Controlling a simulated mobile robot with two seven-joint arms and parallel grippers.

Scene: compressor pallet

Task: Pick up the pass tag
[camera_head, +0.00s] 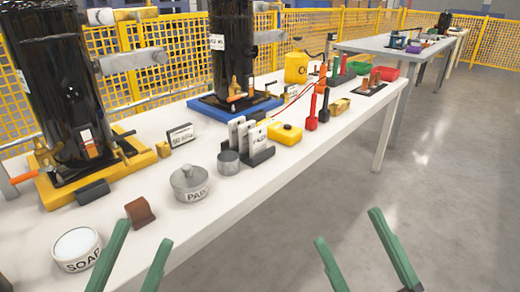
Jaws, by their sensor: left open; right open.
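Several white tags stand upright in a dark holder (262,156) near the middle of the white table. The front tag (257,137) has dark print too small to read, so I cannot tell which one is the pass tag. My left gripper (145,234) is open and empty at the bottom left, in front of the soap tin and the lidded pot. My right gripper (348,226) is open and empty at the bottom, over the floor beyond the table's front edge. Both grippers are apart from the tags.
On the white table (310,155) are a soap tin (77,248), brown block (139,211), lidded pot (190,184), grey cylinder (229,163), label stand (181,134) and yellow box (285,133). Black compressors (45,75) (232,50) stand behind. The floor at right is clear.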

